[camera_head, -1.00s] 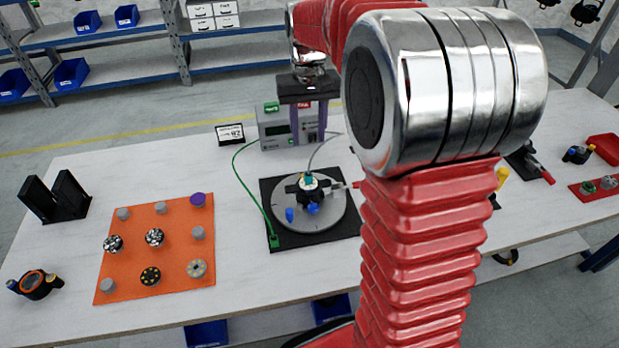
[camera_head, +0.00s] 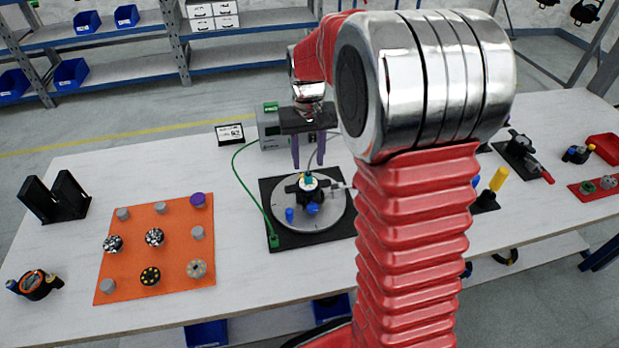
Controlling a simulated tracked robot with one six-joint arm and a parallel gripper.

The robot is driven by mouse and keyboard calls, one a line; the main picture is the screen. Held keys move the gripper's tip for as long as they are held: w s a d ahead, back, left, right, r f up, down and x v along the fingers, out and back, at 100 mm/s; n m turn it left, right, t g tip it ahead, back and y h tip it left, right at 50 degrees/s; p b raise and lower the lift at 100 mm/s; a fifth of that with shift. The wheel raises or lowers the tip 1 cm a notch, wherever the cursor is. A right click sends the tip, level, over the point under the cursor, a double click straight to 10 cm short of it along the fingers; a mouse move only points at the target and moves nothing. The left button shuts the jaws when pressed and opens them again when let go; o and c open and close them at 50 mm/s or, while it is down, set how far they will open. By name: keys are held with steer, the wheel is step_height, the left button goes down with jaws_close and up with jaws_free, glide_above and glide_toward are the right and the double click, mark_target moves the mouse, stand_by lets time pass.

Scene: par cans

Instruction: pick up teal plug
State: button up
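The teal plug (camera_head: 308,177) is a small piece on top of the white and black fixture (camera_head: 312,189) in the middle of the grey round plate (camera_head: 283,218). My gripper (camera_head: 309,166) points down with its two purple fingers apart. In the picture its fingertips are just above the teal plug. Nothing shows between the fingers. I cannot tell the exact height of the fingertips over the plug.
Blue pieces (camera_head: 289,215) are on the plate. A meter box (camera_head: 270,130) stands behind, with a green cable (camera_head: 238,180) running to the black base. An orange mat (camera_head: 175,245) with several small parts lies left. A yellow-handled tool (camera_head: 497,180) stands right.

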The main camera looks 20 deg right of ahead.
mark_target(308, 175)
step_height(308, 175, down, 5)
steer(key=shift+s+r, duration=0.1)
steer(key=shift+s, duration=0.05)
stand_by(0.6)
jaws_close()
